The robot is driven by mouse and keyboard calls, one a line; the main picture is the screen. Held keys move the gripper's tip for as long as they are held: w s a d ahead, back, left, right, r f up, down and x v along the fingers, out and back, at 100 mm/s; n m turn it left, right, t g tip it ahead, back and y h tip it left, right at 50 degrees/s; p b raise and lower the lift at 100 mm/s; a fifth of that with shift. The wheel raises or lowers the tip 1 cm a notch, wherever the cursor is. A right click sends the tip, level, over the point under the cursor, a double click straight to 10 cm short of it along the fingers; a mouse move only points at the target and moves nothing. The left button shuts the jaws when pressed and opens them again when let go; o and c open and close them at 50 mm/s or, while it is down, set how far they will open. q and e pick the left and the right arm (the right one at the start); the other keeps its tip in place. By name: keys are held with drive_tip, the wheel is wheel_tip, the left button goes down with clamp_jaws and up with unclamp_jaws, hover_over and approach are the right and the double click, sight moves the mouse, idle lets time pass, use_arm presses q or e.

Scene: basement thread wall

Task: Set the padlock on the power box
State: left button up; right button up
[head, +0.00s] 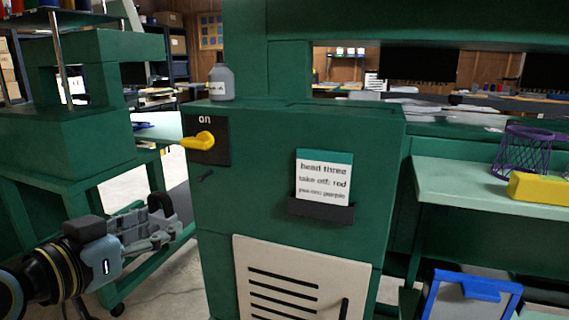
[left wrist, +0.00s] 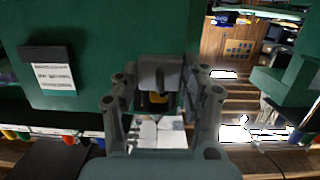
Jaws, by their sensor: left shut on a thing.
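The power box is the tall green cabinet (head: 260,240) in the middle of the head view. Its dark switch plate (head: 222,150) reads "on", with a yellow handle (head: 199,141) pointing left. My left gripper (head: 158,226) is left of the cabinet and below the handle, apart from the plate. It is shut on a dark grey block, which looks like the padlock (head: 161,204). My right gripper is not in view.
A grey bottle (head: 222,83) stands on the cabinet top. A card (head: 324,177) sits in a dark holder on the cabinet front, above a pale vented panel (head: 290,275). A shelf at right holds a purple basket (head: 525,150) and a yellow block (head: 540,188).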

use_arm(q)
drive_tip(key=s+r+m+h, duration=0.1)
drive_tip(key=s+r+h, duration=0.1)
drive_tip(key=s+r, duration=0.5)
wheel_tip(320, 180, up, 2)
drive_tip(key=shift+a+r+m+g, duration=0.1)
drive_tip(key=shift+a+m+g, duration=0.2)
drive_tip(key=shift+a+g, duration=0.15)
